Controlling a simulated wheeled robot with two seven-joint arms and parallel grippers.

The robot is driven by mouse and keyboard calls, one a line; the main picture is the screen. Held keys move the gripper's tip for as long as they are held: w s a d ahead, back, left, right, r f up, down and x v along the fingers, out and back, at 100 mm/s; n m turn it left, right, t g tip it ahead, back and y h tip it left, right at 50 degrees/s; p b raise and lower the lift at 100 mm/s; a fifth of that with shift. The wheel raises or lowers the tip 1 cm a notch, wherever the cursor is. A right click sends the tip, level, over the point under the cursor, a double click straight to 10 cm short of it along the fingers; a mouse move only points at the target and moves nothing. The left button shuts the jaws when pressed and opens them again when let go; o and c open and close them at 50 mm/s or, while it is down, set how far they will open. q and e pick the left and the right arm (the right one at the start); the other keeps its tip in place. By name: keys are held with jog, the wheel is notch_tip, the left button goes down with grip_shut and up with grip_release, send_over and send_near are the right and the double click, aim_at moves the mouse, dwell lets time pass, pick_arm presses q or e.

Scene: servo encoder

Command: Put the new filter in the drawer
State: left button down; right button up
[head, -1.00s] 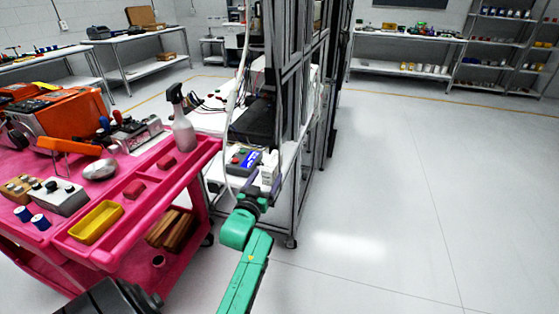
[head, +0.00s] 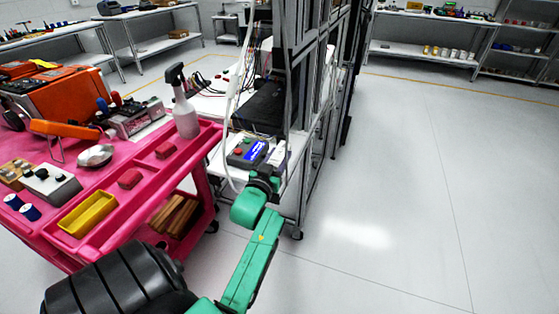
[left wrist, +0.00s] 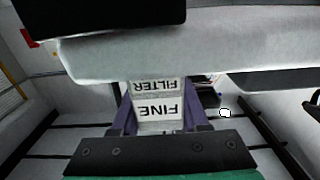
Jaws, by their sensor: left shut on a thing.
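My left gripper (head: 268,176) is at the front edge of the white bench (head: 208,104), beside the grey control box. It is shut on a white block, the filter (left wrist: 158,105), lettered "FINE FILTER" in the left wrist view. The dark fingers (left wrist: 157,118) flank the block on both sides. In the head view the filter is mostly hidden by my wrist and hard to tell from the white things around it. A pale slab (left wrist: 190,55) crosses the left wrist view just above the filter. I cannot make out a drawer in either view. My right gripper is not in view.
The control box (head: 247,153) has a blue screen and coloured buttons. A metal rack frame (head: 303,130) rises right of my gripper. A pink cart (head: 140,205) with a spray bottle (head: 185,110) and yellow tray (head: 88,214) stands left. The floor at right is clear.

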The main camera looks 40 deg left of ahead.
aim_at(279, 153)
pick_arm(q)
jog(key=shift+f, duration=0.2)
jog(key=shift+r, duration=0.55)
notch_tip(279, 153, up, 19)
jog(key=p, duration=0.2)
jog(key=s+d+f+m+h+p, duration=0.1)
jog(key=d+f+m+h, duration=0.4)
jog(key=d+f, duration=0.95)
jog(key=s+d+f+n+t+p, duration=0.1)
jog(key=s+d+f, duration=0.6)
jog(key=s+f, duration=0.4)
jog(key=shift+s+d+h, duration=0.15)
jog(key=shift+s+h, duration=0.25)
jog(key=shift+s, duration=0.45)
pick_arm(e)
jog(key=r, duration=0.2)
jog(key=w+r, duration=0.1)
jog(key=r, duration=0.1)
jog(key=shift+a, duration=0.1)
